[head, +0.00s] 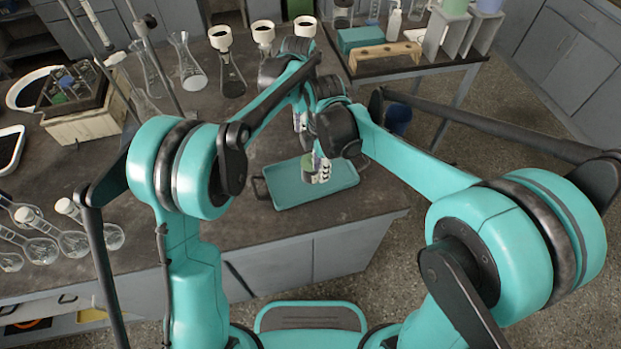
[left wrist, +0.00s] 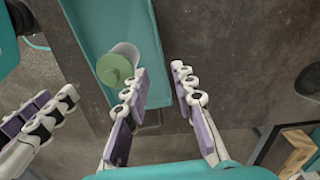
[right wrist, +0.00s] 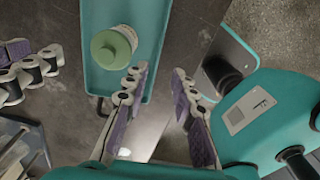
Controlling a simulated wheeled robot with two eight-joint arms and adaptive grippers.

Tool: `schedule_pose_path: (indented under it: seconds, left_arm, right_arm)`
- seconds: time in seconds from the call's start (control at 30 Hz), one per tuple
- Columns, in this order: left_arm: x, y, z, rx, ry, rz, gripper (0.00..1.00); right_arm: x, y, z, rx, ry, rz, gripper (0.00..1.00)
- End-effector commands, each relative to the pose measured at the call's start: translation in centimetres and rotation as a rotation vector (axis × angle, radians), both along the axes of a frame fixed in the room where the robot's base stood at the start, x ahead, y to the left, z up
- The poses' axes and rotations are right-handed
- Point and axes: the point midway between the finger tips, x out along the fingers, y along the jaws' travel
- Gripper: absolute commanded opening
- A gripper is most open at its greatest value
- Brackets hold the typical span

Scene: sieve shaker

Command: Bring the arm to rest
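A jar with a green lid (left wrist: 116,69) stands on a teal tray (left wrist: 88,22); both also show in the right wrist view, the jar (right wrist: 113,46) and the tray (right wrist: 152,20). In the head view the tray (head: 290,196) lies near the bench's front edge.
Several glass flasks (head: 187,68) stand at the back of the bench, and more lie at the left (head: 40,245). A wooden box (head: 82,125) holds small items. A second table with a wooden rack (head: 385,55) stands at the back right. The bench around the tray is clear.

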Motion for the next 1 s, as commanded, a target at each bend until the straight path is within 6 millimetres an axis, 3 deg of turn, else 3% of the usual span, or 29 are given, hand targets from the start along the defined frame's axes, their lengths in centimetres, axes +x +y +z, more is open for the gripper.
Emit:
schedule_pose_path:
  seconds: [0.57,0.77,1.0]
  left_arm:
    - [-0.4,0.5,0.6,-0.003,-0.012,0.025,0.26]
    - [-4.0,3.8,4.5,-0.033,-0.103,0.210,0.26]
    - [-11.1,8.7,8.2,-0.111,-0.257,0.534,0.26]
  right_arm:
    - [-0.2,-0.4,0.3,0.004,-0.011,-0.038,0.26]
    - [-1.9,-3.5,2.5,0.046,-0.098,-0.337,0.26]
    - [-5.2,-8.1,4.9,0.163,-0.234,-0.855,0.26]
